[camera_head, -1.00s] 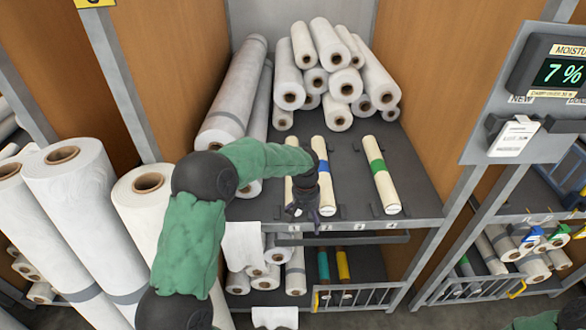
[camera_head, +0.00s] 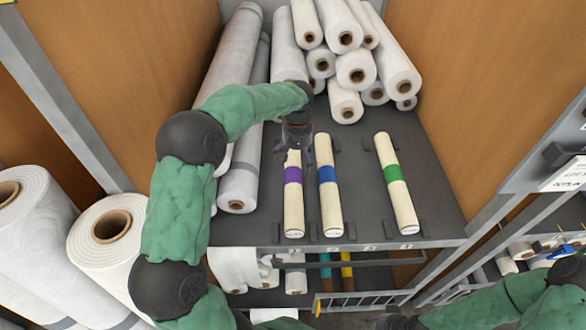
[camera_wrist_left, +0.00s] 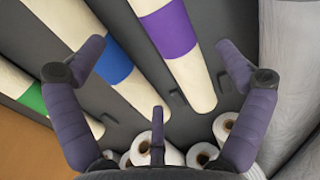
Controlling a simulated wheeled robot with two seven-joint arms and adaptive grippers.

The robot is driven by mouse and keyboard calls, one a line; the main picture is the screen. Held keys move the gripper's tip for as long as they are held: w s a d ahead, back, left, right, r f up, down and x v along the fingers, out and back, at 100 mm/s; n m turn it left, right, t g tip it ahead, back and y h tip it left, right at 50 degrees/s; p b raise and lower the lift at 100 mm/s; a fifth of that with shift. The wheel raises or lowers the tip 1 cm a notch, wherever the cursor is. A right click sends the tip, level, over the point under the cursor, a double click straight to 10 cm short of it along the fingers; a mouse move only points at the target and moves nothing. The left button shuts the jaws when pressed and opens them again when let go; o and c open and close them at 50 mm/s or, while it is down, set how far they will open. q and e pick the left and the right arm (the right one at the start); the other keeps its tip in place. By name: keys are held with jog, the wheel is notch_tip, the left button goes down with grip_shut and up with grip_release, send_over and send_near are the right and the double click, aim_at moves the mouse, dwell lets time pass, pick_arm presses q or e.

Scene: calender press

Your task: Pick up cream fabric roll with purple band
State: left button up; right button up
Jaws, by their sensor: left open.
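The cream fabric roll with the purple band (camera_head: 293,205) lies on the dark shelf, leftmost of three cream rolls. My left gripper (camera_head: 298,150) is at the far end of this roll in the head view, partly covering that end. In the left wrist view the purple-banded roll (camera_wrist_left: 189,66) crosses between the open fingers of the left gripper (camera_wrist_left: 164,62), with nothing held. Whether the gripper touches the roll I cannot tell. The blue-banded roll (camera_head: 329,205) lies just right of it, and the green-banded roll (camera_head: 398,190) lies further right. My right gripper does not show clearly.
Several white rolls (camera_head: 357,65) are stacked at the back of the shelf (camera_head: 365,180). Long grey-white rolls (camera_head: 240,185) lie to the left. Small dark holders (camera_head: 274,230) sit beside the cream rolls. Wooden walls (camera_head: 490,100) close both sides.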

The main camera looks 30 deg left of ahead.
aim_at(297, 174)
pick_arm(q)
notch_tip(297, 174, down, 5)
jog(key=shift+f+b, duration=0.1)
jog(key=shift+b, duration=0.35)
jog(key=shift+w+a+f+b, duration=0.1)
jog(key=shift+f+b, duration=0.2)
jog(key=shift+f, duration=1.1)
jog(key=shift+w+f+b, duration=0.1)
jog(key=shift+f+b, duration=0.2)
jog(key=shift+f, duration=1.05)
jog(key=c, duration=1.3)
jog(key=shift+c, duration=0.5)
jog(key=shift+r, duration=0.2)
